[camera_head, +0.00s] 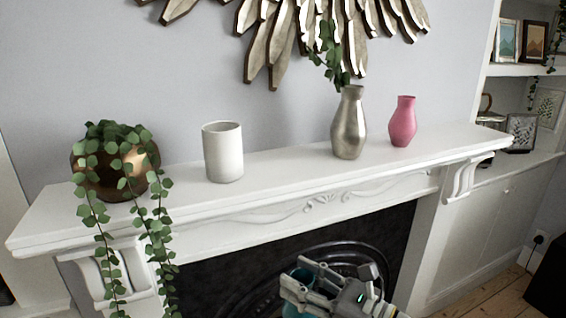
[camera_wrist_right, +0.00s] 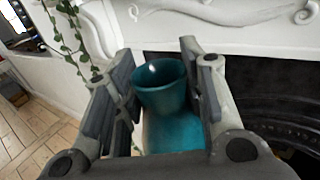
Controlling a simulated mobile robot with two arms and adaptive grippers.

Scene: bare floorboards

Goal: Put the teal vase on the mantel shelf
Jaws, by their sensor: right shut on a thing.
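The teal vase (camera_wrist_right: 172,132) shows in the right wrist view between the fingers of my right gripper (camera_wrist_right: 158,95), its flared mouth toward the camera. My right gripper is shut on it. In the head view my right gripper (camera_head: 302,283) is low in front of the dark fireplace opening, below the shelf edge. A little of the teal vase (camera_head: 300,306) shows behind and under the fingers; most is hidden. The white mantel shelf (camera_head: 280,178) runs across the head view above the gripper. My left gripper is not in view.
On the shelf stand a copper pot with a trailing plant (camera_head: 110,165), a white cylinder vase (camera_head: 222,152), a silver vase with leaves (camera_head: 349,125) and a pink vase (camera_head: 403,122). Free room lies between the white and silver vases, and at the right end.

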